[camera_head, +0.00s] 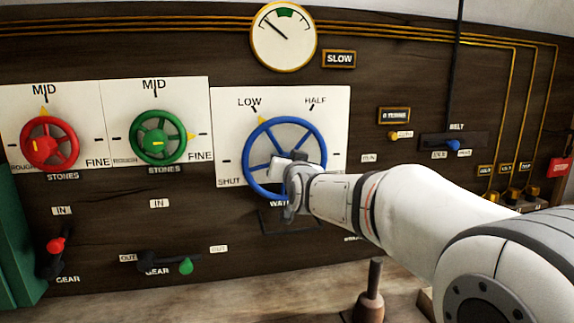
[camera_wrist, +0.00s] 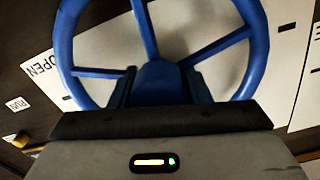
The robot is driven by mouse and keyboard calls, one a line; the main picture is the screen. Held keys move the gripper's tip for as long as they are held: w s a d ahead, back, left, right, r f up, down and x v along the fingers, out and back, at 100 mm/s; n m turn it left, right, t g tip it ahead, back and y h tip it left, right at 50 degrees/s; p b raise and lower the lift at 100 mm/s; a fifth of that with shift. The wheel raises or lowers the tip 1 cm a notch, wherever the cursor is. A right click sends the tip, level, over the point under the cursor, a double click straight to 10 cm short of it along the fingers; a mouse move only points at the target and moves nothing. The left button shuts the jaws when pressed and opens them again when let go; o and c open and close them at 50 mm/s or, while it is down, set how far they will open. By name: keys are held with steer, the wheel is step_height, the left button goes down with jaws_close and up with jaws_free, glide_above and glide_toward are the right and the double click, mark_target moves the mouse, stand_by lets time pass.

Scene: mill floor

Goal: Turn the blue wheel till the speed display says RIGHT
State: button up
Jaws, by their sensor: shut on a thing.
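The blue wheel (camera_head: 285,120) is mounted on a white plate marked SHUT, LOW and HALF. Its yellow pointer (camera_head: 260,119) is at the upper left, just past LOW toward HALF. The speed display (camera_head: 339,59) reads SLOW. The dial (camera_head: 284,37) above has its needle at the upper left, left of the green band. My gripper (camera_head: 288,178) is at the wheel's lower middle, shut on it. In the wrist view the wheel (camera_wrist: 68,30) fills the upper part, with blue between the fingers (camera_wrist: 158,90); I cannot tell exactly which part is gripped.
A red wheel (camera_head: 50,143) and a green wheel (camera_head: 158,137) are to the left, with gear levers (camera_head: 186,266) below them. A belt lever (camera_head: 452,145) is on the right. A wooden-based post (camera_head: 370,300) stands below my arm.

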steer(key=o, duration=1)
steer(key=v, duration=0.7)
steer(key=shift+s+b, duration=0.35)
steer(key=shift+b, duration=0.05)
steer(key=shift+d, duration=0.15)
